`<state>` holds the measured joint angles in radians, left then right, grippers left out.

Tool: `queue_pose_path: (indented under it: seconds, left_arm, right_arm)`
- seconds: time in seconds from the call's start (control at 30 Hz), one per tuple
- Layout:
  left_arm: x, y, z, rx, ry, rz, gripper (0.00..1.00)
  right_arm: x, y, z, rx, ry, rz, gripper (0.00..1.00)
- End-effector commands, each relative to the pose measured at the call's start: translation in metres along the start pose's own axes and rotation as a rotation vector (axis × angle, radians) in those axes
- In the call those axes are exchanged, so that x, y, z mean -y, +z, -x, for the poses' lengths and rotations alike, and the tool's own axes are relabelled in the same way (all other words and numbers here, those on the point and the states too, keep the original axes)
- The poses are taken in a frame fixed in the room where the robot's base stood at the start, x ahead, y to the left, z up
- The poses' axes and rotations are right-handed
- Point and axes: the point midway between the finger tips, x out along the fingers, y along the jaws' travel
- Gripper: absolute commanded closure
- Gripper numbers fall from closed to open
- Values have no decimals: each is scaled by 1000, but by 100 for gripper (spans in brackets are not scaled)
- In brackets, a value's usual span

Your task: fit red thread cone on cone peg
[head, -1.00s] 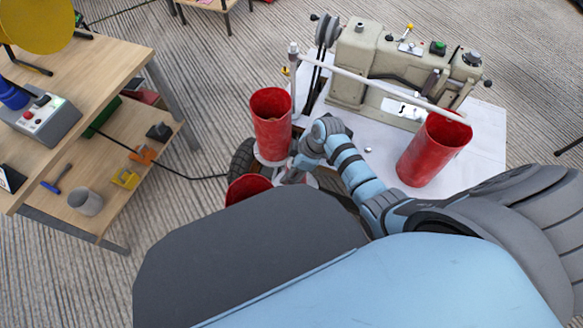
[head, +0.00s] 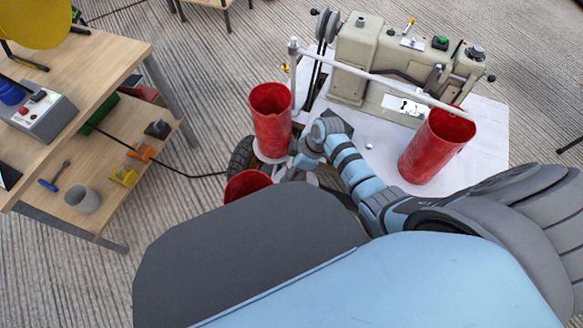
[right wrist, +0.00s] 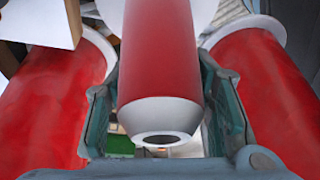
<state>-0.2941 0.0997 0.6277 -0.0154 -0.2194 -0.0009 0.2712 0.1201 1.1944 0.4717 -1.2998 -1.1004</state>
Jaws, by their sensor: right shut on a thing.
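In the right wrist view my right gripper (right wrist: 165,120) has its two fingers on either side of a red thread cone (right wrist: 158,60) and is shut on it. The cone's white tapered end with a round hole faces the camera. In the head view my right gripper (head: 290,168) is by an upright red cone (head: 271,122) and a lower red cone (head: 247,183), partly hidden by my body. I cannot tell which of these is the held one. Another red cone (head: 434,146) stands tilted in the picture on the right. I cannot make out the cone peg. My left gripper is not in view.
A sewing machine (head: 395,70) stands on a white tabletop (head: 485,140). A white bar (head: 375,75) crosses in front of it from a post (head: 293,70). Two more red cones flank the held one, left (right wrist: 60,100) and right (right wrist: 265,95). A wooden bench (head: 105,60) stands left.

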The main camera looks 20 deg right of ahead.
Motion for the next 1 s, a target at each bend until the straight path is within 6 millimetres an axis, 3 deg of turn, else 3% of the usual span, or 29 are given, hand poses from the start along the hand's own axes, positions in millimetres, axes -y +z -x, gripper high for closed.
queue_pose_path:
  seconds: [0.7, 0.73, 0.87, 1.0]
  left_arm:
    - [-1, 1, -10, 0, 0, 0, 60]
    - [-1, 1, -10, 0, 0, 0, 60]
    - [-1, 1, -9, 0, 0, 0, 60]
    - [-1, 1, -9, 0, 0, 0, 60]
  right_arm:
    - [-1, 5, -12, 0, -2, -1, 89]
    - [-1, 5, -13, 0, -2, -1, 50]
    - [-1, 4, -12, 0, -2, -1, 30]
    - [-1, 4, -12, 0, -2, -1, 29]
